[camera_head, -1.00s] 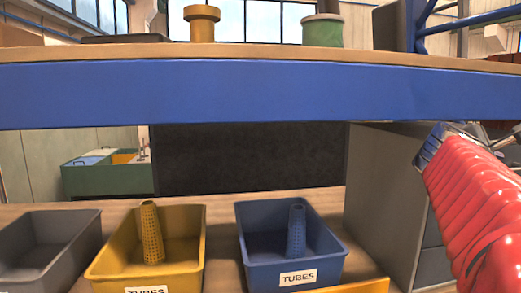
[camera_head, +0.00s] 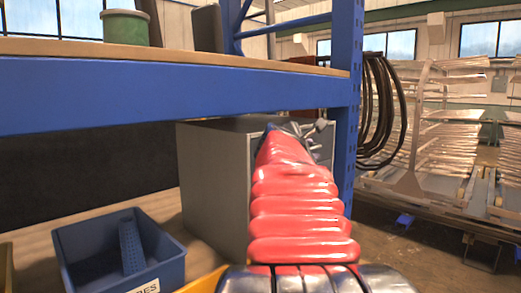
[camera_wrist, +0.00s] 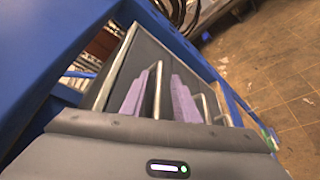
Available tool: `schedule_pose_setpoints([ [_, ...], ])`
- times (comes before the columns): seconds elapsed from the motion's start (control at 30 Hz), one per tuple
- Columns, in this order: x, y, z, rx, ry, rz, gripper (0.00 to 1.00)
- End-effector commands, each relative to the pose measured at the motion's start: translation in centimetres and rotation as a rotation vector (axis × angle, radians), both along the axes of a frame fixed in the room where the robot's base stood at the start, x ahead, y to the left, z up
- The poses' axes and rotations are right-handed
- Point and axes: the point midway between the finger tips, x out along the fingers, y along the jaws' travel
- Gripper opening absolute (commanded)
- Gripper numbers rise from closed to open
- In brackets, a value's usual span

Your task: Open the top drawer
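The grey drawer cabinet (camera_head: 215,180) stands under the blue shelf in the head view, its front mostly hidden by my red-sleeved arm. The wrist view shows its dark front (camera_wrist: 142,60) turned sideways, with several metal bar handles. My gripper (camera_wrist: 158,75) has two purple fingers, apart, with the handle (camera_wrist: 157,95) nearest the blue beam showing between them. I cannot tell whether the fingers touch this handle. Another handle (camera_wrist: 205,105) lies to the right of the fingers. No drawer visibly stands out.
A blue shelf beam (camera_head: 150,95) runs above the cabinet to a blue upright post (camera_head: 345,110). A blue bin (camera_head: 75,235) sits on the lower shelf to the left. Black cables (camera_head: 380,110) hang by the post. Bare floor (camera_wrist: 265,75) lies right of the cabinet.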

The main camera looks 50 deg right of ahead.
Motion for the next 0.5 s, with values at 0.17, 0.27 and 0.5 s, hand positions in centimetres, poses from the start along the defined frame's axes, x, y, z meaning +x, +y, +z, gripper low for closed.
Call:
schedule_pose_setpoints([
  [0.17,0.08,0.07,0.03,0.0,0.0,0.001,0.26],
  [0.27,0.1,0.08,0.03,0.0,0.0,0.001,0.19],
  [0.5,0.14,0.12,0.01,0.0,0.0,0.002,0.02],
])
